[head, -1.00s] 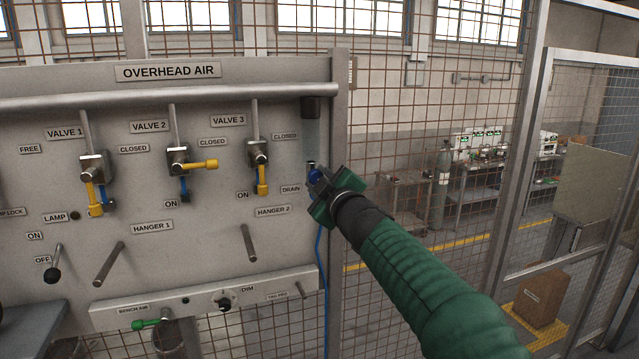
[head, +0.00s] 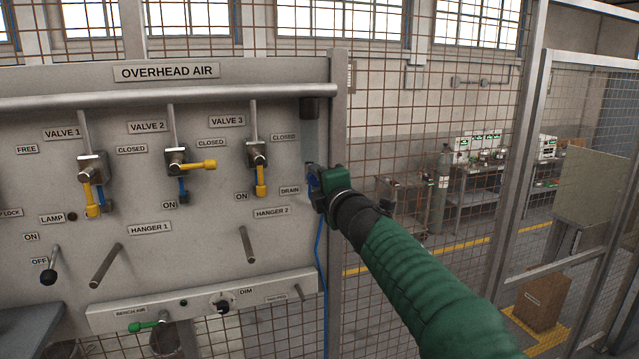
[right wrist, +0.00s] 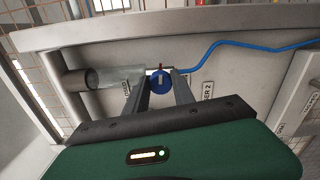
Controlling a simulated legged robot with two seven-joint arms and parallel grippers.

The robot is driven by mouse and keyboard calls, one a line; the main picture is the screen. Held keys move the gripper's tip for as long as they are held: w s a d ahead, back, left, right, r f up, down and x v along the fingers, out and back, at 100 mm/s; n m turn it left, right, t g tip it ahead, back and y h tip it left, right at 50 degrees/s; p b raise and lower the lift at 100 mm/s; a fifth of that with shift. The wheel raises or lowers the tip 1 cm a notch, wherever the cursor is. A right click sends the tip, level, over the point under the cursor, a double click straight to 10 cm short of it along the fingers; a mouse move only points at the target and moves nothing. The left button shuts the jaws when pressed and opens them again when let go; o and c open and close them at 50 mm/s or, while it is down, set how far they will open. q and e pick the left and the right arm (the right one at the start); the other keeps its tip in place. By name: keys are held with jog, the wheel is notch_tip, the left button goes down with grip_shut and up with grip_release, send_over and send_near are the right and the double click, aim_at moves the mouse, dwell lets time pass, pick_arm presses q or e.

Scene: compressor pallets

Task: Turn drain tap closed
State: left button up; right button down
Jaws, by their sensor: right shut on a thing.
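The drain tap is a small blue knob (head: 312,181) at the right end of the grey panel, beside the DRAIN label (head: 290,190). My right gripper (head: 316,179) is at the tap and largely covers it in the head view. In the right wrist view, the blue knob (right wrist: 160,81) sits between the two grey fingers of my right gripper (right wrist: 159,86), which is shut on it. A clear bowl and a blue hose (right wrist: 230,43) adjoin the tap there. The tap's exact angle is hard to tell. My left gripper is not in view.
The OVERHEAD AIR panel (head: 215,225) carries yellow-handled valves, including the valve 3 handle (head: 261,182), left of my gripper. Hanger pegs (head: 247,244) stick out below. A wire mesh fence (head: 400,110) stands behind and to the right.

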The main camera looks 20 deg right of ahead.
jog(key=shift+a+f+n, duration=0.15)
jog(key=shift+f+n, duration=0.35)
jog(key=shift+n, duration=0.1)
jog(key=c, duration=1.5)
grip_release()
jog(key=shift+o, duration=2.2)
jog(key=shift+s+r, duration=0.15)
jog(key=shift+s, duration=0.05)
jog(key=shift+a+r, duration=0.15)
jog(key=s+b, duration=0.2)
jog(key=s, duration=1.4)
jog(key=shift+s+d+b, duration=0.2)
jog(key=shift+s+b, duration=0.1)
jog(key=shift+s, duration=0.1)
